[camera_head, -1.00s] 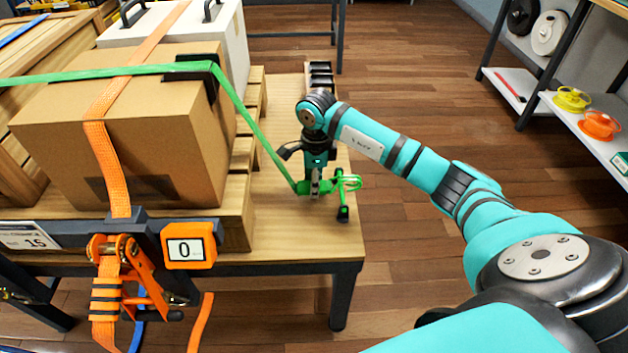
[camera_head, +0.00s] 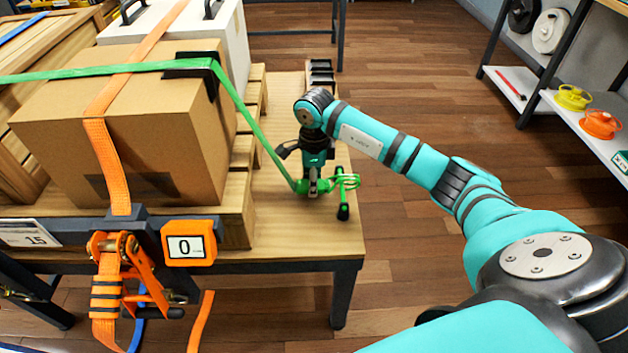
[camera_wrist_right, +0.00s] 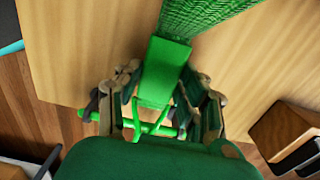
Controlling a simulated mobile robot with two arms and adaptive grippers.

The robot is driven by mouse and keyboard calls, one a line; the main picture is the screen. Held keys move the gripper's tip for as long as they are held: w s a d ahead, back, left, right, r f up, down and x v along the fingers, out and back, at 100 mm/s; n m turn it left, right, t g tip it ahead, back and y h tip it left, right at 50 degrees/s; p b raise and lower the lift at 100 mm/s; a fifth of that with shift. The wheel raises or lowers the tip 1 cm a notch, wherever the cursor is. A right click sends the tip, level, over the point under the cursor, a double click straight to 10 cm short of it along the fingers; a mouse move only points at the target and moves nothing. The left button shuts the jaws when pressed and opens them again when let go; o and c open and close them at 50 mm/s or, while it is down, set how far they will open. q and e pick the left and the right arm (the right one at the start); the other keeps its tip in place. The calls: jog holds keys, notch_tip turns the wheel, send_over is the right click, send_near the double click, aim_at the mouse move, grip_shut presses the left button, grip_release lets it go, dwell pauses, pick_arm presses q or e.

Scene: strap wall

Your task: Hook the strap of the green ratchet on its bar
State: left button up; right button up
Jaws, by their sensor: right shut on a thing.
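The green strap (camera_head: 247,119) runs over the cardboard box and slants down to my right gripper. My right gripper (camera_head: 313,190) is shut on the green ratchet (camera_head: 343,188) at the strap's lower end, low over the right end of the wooden table. In the right wrist view the green ratchet (camera_wrist_right: 165,72) sits between the two fingers, with the strap (camera_wrist_right: 210,14) leading up from it. A thin green bar-like piece (camera_wrist_right: 150,128) crosses between the fingers. I cannot tell which bar the strap belongs on. My left gripper is not in view.
The cardboard box (camera_head: 150,135) stands on a pallet on the table (camera_head: 290,237). An orange ratchet (camera_head: 125,270) and a display reading 0 (camera_head: 186,247) hang at the front edge. Small black bins (camera_head: 320,72) stand at the table's back right. Open floor lies right.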

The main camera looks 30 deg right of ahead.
jog(key=shift+w+a+f, duration=0.1)
jog(key=shift+w+a, duration=0.6)
jog(key=shift+a, duration=0.35)
jog(key=shift+a, duration=0.15)
jog(key=o, duration=1.3)
jog(key=shift+o, duration=0.2)
notch_tip(320, 180, up, 12)
jog(key=shift+s+f, duration=0.1)
